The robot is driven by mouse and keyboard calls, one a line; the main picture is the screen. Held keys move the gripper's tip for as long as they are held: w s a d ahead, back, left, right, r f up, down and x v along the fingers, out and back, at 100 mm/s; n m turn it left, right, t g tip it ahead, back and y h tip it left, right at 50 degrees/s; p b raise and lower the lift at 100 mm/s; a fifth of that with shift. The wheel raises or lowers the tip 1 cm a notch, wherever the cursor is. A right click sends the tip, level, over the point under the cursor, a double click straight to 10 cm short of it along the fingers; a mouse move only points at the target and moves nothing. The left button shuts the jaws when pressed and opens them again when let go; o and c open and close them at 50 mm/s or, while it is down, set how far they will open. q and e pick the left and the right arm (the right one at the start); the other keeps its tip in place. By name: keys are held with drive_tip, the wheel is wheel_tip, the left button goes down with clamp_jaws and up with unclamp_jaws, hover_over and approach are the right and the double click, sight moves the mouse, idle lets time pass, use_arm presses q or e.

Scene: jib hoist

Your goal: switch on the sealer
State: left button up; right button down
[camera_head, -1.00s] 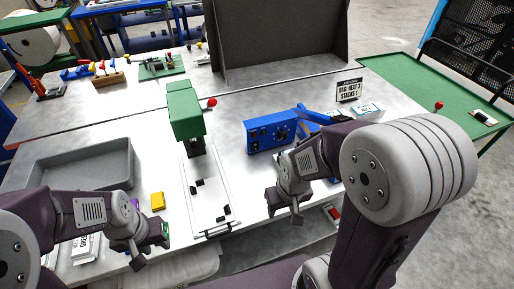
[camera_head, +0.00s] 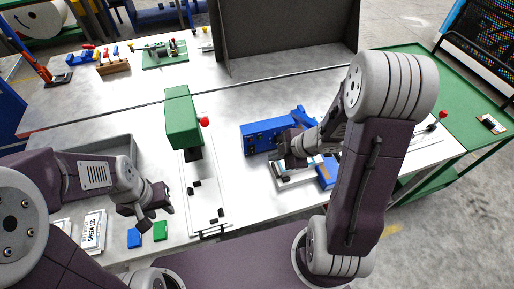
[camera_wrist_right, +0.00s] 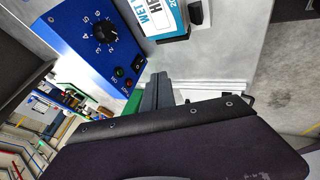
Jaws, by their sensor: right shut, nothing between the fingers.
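The sealer (camera_head: 262,136) is a blue box with a blue arm, right of centre on the table in the head view. The right wrist view shows its blue panel (camera_wrist_right: 75,22) close up, with a black numbered dial (camera_wrist_right: 104,32), small red and green lamps by an ON label, and a black switch (camera_wrist_right: 138,62). My right gripper (camera_head: 284,161) is at the sealer's front in the head view, shut and empty. Its dark fingers (camera_wrist_right: 155,92) show below the switch in the wrist view; contact cannot be told. My left gripper (camera_head: 156,218) hangs over the front left; its jaw opening is unclear.
A green press-like device (camera_head: 182,118) with a red knob stands left of the sealer. Blue (camera_head: 134,238) and green (camera_head: 160,231) blocks lie near the left gripper. A grey tray (camera_head: 118,146) is behind it. A dark panel (camera_head: 290,35) stands at the back.

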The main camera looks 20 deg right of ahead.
sight(252, 150)
drive_tip(key=b+x, duration=0.5)
drive_tip(key=x, duration=0.4)
drive_tip(key=shift+f, duration=0.35)
drive_tip(key=w, duration=0.1)
drive_tip(key=w+p, duration=0.1)
drive_tip(key=w, duration=0.2)
drive_tip(key=shift+w+a+f, duration=0.2)
drive_tip(key=shift+w+f, duration=0.1)
drive_tip(key=shift+f, duration=0.05)
drive_tip(key=shift+w+f, duration=0.1)
